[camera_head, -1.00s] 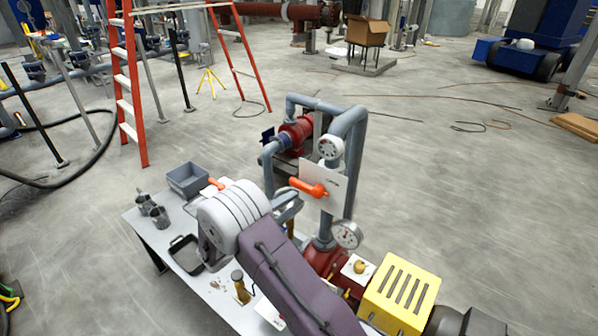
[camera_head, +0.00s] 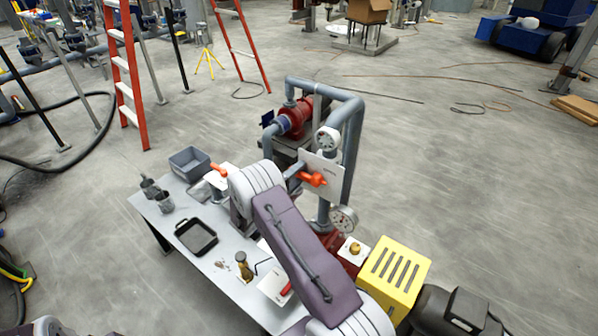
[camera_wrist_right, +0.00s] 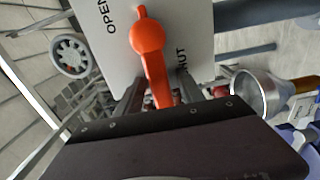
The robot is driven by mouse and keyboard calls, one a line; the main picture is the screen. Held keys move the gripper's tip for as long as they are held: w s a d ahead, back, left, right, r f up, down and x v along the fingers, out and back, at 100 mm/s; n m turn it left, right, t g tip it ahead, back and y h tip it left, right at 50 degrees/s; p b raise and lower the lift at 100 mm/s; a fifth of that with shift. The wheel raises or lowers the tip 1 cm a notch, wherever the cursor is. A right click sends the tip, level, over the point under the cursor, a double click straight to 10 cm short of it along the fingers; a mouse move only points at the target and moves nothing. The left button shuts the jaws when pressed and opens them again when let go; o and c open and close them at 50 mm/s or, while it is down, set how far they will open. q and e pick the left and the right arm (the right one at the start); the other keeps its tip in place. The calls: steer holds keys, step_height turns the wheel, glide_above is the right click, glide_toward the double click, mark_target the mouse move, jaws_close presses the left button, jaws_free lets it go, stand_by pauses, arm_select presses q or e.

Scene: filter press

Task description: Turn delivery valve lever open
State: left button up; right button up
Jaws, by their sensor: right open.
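The orange delivery valve lever (camera_head: 313,180) is on a white plate (camera_head: 325,165) on the grey pipework, in the middle of the head view. In the right wrist view, the lever (camera_wrist_right: 150,55) hangs from its round hub toward my gripper, near the partly hidden "SHUT" mark. The "OPEN" mark is on the left of the plate (camera_wrist_right: 115,50). My right gripper (camera_wrist_right: 158,92) is open, with a finger on either side of the lever's end. I cannot tell whether they touch it. In the head view my right gripper (camera_head: 293,171) is beside the plate, partly hidden by my arm. My left gripper is not in view.
A pale table (camera_head: 215,240) holds a grey bin (camera_head: 190,163), a black tray (camera_head: 196,236) and cups. Pipes (camera_head: 352,140) surround the plate. The floor to the right is mostly clear.

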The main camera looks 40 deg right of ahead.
steer(key=shift+c, duration=0.3)
jaws_close()
steer(key=shift+f, duration=0.15)
stand_by(0.9)
